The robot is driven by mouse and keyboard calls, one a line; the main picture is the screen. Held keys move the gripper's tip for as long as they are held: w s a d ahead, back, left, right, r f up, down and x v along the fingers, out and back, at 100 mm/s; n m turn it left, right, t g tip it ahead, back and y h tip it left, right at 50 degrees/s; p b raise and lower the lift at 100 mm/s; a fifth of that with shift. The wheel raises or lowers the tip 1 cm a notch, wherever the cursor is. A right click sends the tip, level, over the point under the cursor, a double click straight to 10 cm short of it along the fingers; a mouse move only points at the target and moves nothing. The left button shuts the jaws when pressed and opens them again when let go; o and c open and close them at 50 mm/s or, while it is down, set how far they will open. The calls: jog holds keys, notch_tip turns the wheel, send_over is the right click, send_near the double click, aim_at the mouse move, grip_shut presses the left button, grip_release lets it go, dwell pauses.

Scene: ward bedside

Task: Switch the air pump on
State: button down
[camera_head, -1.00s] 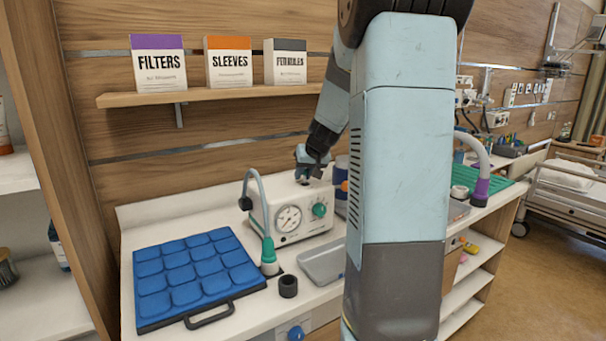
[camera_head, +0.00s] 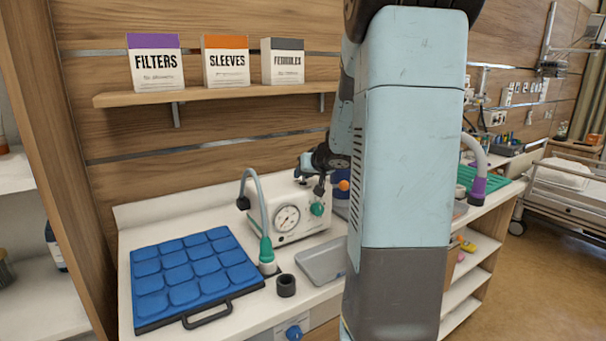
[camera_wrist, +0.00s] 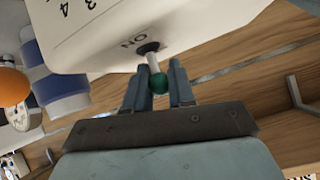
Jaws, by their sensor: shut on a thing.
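The air pump (camera_head: 302,229) is a white box on the counter with a round gauge (camera_head: 287,219) and a green knob (camera_head: 317,209) on its front. In the wrist view, a short pale lever with a green ball tip (camera_wrist: 160,84) sticks out of a dark collar on the pump's white casing (camera_wrist: 110,28). The letters "ON" are printed beside the collar. My gripper (camera_wrist: 160,88) is shut on this switch lever, a finger on each side of the ball. In the head view my gripper (camera_head: 319,188) is at the pump's upper right, partly hidden by my arm.
A curved hose with a green end (camera_head: 266,245) stands before the pump. A grey tray (camera_head: 322,262), a black ring (camera_head: 286,285) and a blue padded mat (camera_head: 190,278) lie nearby. A blue-banded container with an orange ball (camera_wrist: 14,86) is close. A shelf (camera_head: 215,95) hangs above.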

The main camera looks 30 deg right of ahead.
jog(key=shift+s+a+f+t, duration=0.1)
jog(key=shift+s+t, duration=0.05)
jog(key=shift+t, duration=0.15)
jog(key=shift+s+f+t, duration=0.15)
jog(key=shift+s+t, duration=0.2)
jog(key=shift+t, duration=0.55)
jog(key=shift+s+t, duration=0.1)
jog(key=shift+t, duration=0.3)
jog(key=c, duration=1.3)
grip_release()
jog(key=shift+s, duration=0.15)
jog(key=v, duration=1.3)
jog(key=shift+s, duration=0.2)
